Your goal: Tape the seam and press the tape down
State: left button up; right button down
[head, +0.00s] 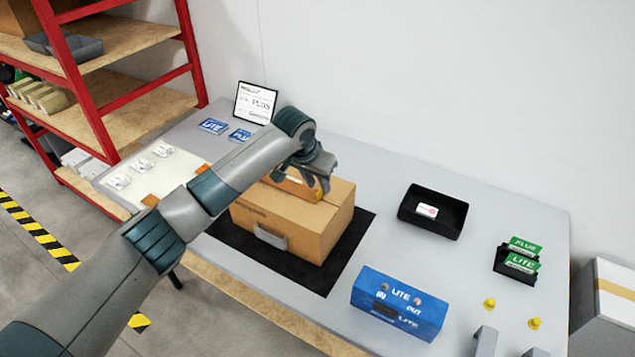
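A closed brown cardboard box (292,222) with a grey handle on its front sits on a black mat (338,268). My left arm comes in from the left, and my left gripper (318,178) is over the top of the box. An orange-brown piece (291,188) with a yellow end lies at or just under the gripper. I cannot tell whether the fingers hold it or whether it touches the box. The arm and gripper hide the back left of the box top, and I cannot make out the seam or any tape.
A black tray (436,222) with a small white item stands right of the mat. A blue LITE unit (399,303) is in front, and green cards in a black holder (518,262) are at the right. A framed sign (255,103) stands behind. Red shelving (88,95) is at left.

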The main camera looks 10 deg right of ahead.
pick_arm(q)
jog(key=shift+r+p, duration=1.75)
jog(key=shift+r, duration=0.3)
